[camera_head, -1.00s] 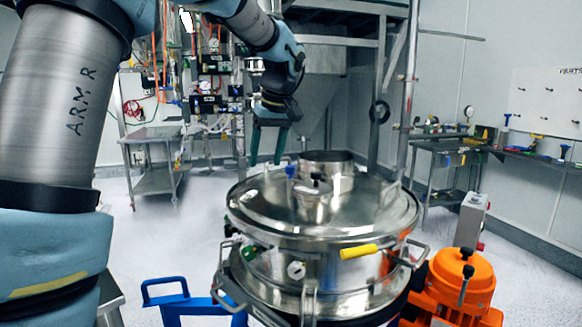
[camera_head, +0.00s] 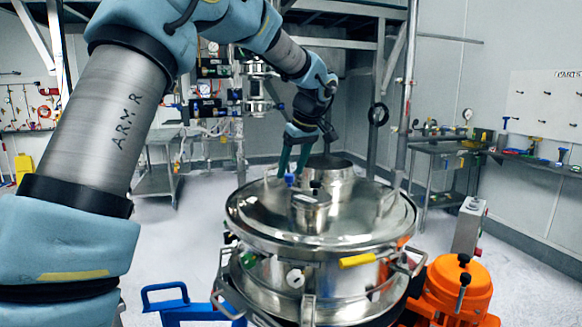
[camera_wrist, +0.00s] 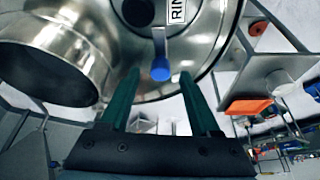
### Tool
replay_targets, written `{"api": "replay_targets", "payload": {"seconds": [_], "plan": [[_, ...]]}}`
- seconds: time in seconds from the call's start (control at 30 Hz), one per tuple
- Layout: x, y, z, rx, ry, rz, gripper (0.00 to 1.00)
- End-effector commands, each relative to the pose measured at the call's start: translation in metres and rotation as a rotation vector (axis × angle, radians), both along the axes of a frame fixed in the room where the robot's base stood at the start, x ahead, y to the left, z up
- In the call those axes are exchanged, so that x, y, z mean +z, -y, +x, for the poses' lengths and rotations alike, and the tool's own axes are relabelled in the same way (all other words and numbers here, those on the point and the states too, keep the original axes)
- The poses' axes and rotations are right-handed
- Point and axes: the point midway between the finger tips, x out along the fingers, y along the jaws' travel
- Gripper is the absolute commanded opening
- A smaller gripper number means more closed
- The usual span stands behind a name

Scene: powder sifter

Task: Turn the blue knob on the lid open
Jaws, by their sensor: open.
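The round steel sifter lid (camera_head: 262,211) sits on the sifter body in the middle of the head view. The small blue knob (camera_head: 289,180) stands at the lid's far left part, beside a short steel port. In the wrist view the blue knob (camera_wrist: 160,70) is at the end of a short metal stem, near a white label. My gripper (camera_head: 293,172) is open, its green fingers pointing down at the knob. In the wrist view my gripper (camera_wrist: 158,77) has one fingertip on each side of the knob, with gaps; I cannot tell whether they are at its height.
A wide steel pipe opening (camera_wrist: 50,60) is close on the left in the wrist view. A yellow handle (camera_head: 357,260) is on the sifter's front, an orange motor (camera_head: 462,285) at right and a blue frame (camera_head: 185,307) at lower left.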

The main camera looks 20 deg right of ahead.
Motion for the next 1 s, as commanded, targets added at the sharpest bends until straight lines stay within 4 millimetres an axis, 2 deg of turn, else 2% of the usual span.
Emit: {"api": "replay_targets", "payload": {"seconds": [0.2, 0.43, 1.0], "plan": [[-0.0113, -0.0015, 0.0040, 0.000, -0.001, 0.000, 0.63], [-0.0120, -0.0014, 0.0042, 0.000, -0.001, -0.001, 0.63], [-0.0116, -0.0014, 0.0042, 0.000, -0.001, -0.001, 0.00]]}}
